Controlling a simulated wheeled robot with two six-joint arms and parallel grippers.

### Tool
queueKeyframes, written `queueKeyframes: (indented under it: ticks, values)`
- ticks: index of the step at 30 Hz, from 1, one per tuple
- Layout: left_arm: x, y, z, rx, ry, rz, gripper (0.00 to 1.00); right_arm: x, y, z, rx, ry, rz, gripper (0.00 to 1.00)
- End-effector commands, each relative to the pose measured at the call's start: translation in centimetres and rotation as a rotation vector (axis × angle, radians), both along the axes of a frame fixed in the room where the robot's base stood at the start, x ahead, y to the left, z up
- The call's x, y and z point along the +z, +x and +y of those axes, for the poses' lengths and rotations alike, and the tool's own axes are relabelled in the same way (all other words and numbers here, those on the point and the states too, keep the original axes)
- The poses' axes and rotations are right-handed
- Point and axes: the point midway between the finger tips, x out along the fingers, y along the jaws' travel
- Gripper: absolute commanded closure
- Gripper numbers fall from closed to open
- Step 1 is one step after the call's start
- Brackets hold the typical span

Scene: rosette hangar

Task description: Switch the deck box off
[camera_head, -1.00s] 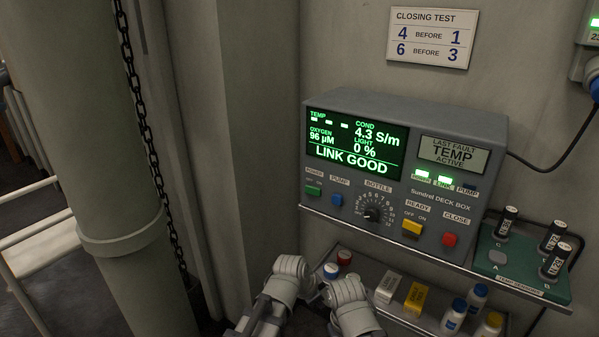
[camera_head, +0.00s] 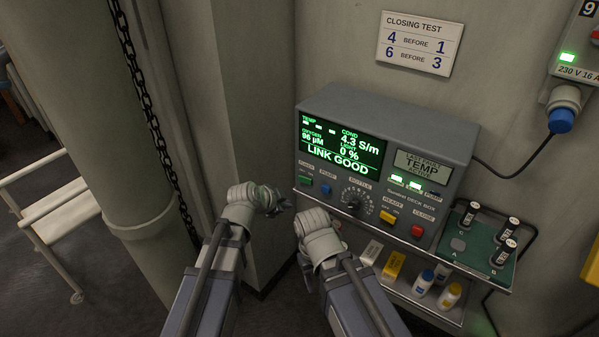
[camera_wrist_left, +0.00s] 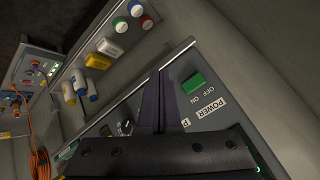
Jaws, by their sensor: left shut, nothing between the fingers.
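The grey deck box (camera_head: 440,135) stands on a shelf against the wall. Its screen (camera_head: 341,146) is lit and reads LINK GOOD. The green POWER switch (camera_head: 305,181) is at the lower left of its front. It shows larger in the left wrist view (camera_wrist_left: 194,83), beside OFF and ON labels. My left gripper (camera_head: 284,204) is shut and empty, just left of and below the switch in the head view. In the wrist view its closed fingers (camera_wrist_left: 162,78) are beside the switch, with a small gap in the picture. My right wrist is below the box; its fingers are hidden.
A lower shelf holds bottles and boxes. A chain (camera_head: 150,130) hangs left, by a thick pipe.

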Motion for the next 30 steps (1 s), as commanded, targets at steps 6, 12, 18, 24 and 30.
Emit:
queueKeyframes:
  ticks: [6,12,18,24,30]
  values:
    - [0.1,0.1,0.0,-0.002,0.0,-0.004,1.0,0.1,0.0,0.0,0.0,0.0,0.0,0.5]
    - [0.1,0.1,0.0,-0.001,0.0,-0.003,1.0,0.1,0.0,0.0,0.0,0.0,0.0,0.5]
    - [0.1,0.7,-0.3,-0.002,0.0,-0.002,1.0,0.1,0.0,0.0,0.0,0.0,0.0,0.5]
    - [0.1,2.3,-1.1,-0.002,0.0,-0.003,1.0,0.1,0.0,0.0,0.0,0.0,0.0,0.5]
    - [0.1,4.7,-2.4,-0.002,0.0,-0.002,1.0,0.1,0.0,0.0,0.0,0.0,0.0,0.5]
